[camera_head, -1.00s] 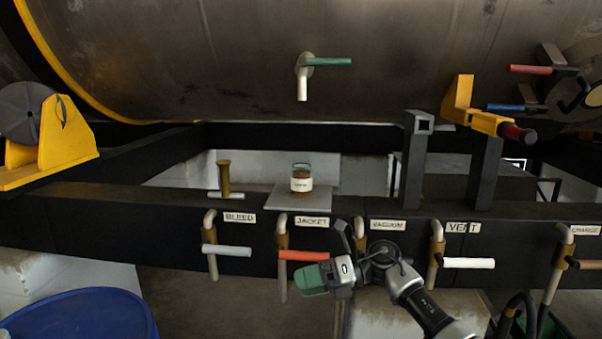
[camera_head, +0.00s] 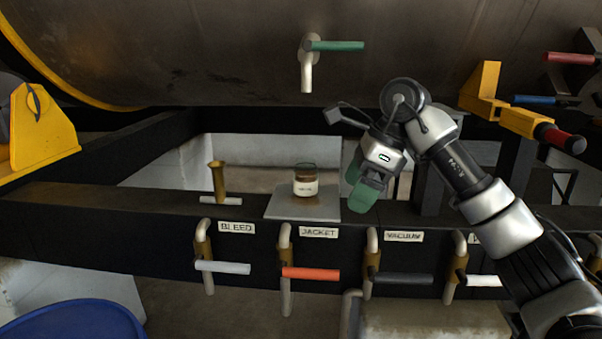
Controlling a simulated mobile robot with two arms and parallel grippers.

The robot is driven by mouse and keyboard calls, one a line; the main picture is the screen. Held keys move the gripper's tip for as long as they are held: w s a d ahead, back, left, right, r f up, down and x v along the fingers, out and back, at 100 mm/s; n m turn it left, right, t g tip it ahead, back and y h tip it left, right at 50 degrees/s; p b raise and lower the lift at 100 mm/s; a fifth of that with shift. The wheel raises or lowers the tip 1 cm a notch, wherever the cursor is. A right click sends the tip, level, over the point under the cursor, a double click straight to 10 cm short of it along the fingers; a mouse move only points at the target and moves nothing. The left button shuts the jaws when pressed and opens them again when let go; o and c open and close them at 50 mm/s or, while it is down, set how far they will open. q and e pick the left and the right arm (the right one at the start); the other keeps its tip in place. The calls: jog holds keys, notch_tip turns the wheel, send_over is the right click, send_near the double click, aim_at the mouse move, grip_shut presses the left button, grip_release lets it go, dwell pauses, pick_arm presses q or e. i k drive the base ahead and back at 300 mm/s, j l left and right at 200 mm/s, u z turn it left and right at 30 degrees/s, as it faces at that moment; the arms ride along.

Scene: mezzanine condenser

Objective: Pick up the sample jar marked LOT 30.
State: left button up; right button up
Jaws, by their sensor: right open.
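The sample jar (camera_head: 306,188) is small, with brown contents, a clear upper part and a white label whose print is too small to read. It stands upright on a flat grey plate (camera_head: 288,211) on the dark beam, below the green-handled tap. My right gripper (camera_head: 358,188) has green fingertips pointing down. It is to the right of the jar, apart from it, open and empty. My left gripper is not in view.
A green-handled tap (camera_head: 308,72) hangs from the tank above the jar. A brass funnel (camera_head: 218,181) stands left of the plate. Valves with white (camera_head: 222,267), orange (camera_head: 310,273) and black (camera_head: 403,279) handles line the beam front. A yellow bracket (camera_head: 483,90) is at right.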

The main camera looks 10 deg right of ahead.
aim_at(306, 172)
jog(key=i, duration=1.05)
